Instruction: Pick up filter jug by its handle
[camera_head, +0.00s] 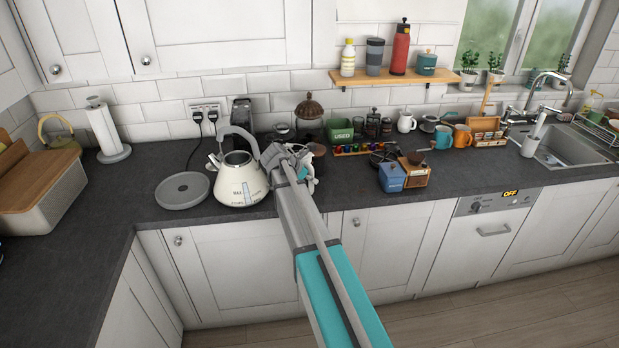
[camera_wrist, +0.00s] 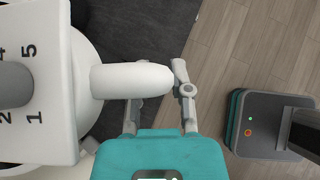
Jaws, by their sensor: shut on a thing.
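In the wrist view the filter jug's thick white handle (camera_wrist: 125,81) sticks out to the right. My gripper (camera_wrist: 157,90) is shut on it, with its grey fingers at the handle. A white body with a grey round knob and printed numbers (camera_wrist: 55,120) fills the left side of that view, cut off by the picture edge. In the head view my gripper (camera_head: 303,172) is over the worktop, right of a white kettle. My arm hides most of the jug there. I cannot tell whether the jug's base touches the worktop.
The open white kettle (camera_head: 238,186) stands close at left, with a round grey disc (camera_head: 182,191) beside it. A blue box (camera_head: 392,178) and a wooden grinder (camera_head: 416,172) are at right. Mugs and small items line the back. The worktop (camera_head: 120,215) is clear at front left.

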